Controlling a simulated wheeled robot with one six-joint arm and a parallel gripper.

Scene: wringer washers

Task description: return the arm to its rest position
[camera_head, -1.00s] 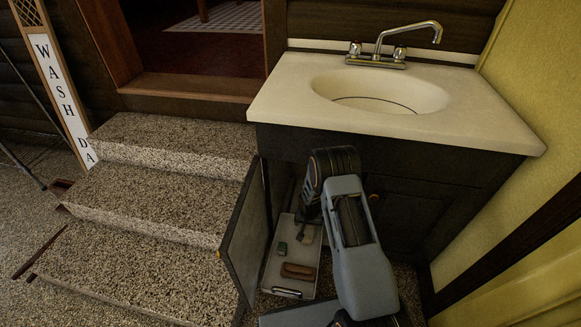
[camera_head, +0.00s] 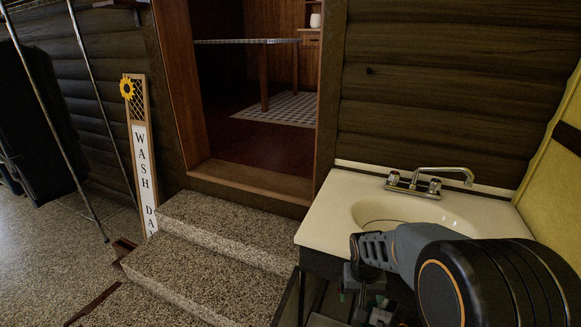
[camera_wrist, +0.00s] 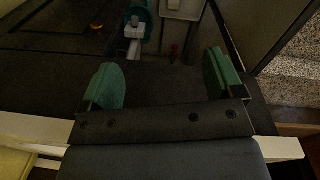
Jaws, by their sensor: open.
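My arm (camera_head: 420,260) is raised and folded in front of the sink at the lower right of the head view. My gripper (camera_wrist: 165,85) shows in the wrist view with its two green-padded fingers wide apart and nothing between them. In the head view the gripper end is small and partly hidden behind my arm. In the wrist view, a teal and white object (camera_wrist: 136,25) lies beyond the fingers, its identity unclear.
The sink counter (camera_head: 328,205) stands behind my arm, beside a yellow wall (camera_head: 555,185). Stone steps (camera_head: 200,265) rise to an open doorway on the left. A "WASH DAY" sign (camera_head: 141,160) leans by the steps.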

